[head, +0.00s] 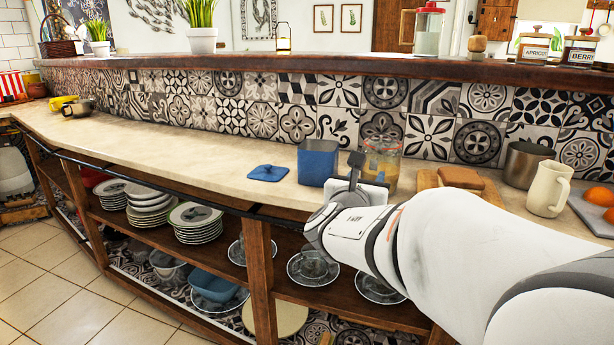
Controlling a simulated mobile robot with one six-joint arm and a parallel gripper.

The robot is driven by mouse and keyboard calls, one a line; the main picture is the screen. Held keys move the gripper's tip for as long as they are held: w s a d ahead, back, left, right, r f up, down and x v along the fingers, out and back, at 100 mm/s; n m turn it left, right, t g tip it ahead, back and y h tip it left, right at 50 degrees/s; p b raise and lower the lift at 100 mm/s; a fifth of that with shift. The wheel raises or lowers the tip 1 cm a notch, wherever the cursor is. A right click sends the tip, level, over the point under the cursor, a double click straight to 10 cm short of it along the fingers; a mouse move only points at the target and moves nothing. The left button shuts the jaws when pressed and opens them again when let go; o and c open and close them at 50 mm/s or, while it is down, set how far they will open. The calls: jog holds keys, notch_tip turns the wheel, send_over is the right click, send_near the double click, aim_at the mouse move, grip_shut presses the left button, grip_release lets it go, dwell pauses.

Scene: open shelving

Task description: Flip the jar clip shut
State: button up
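A glass jar (384,156) with an orange-tinted rim stands on the counter near the tiled wall. Its clip cannot be made out, and its lower part is partly covered by my gripper. My gripper (357,162) is at the jar's front left, between it and a blue container. From this angle it overlaps the jar's edge; I cannot tell whether it touches. Its fingers are too small and too edge-on to show whether they are open or shut.
A blue container (318,163) and blue lid (268,173) are left of the jar. Bread on a wooden board (427,183), a metal pot (524,164) and a cream jug (548,189) are right. The counter's left stretch (180,146) is largely clear.

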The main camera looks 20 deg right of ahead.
aim_at(372, 169)
jog(key=shift+x, duration=1.65)
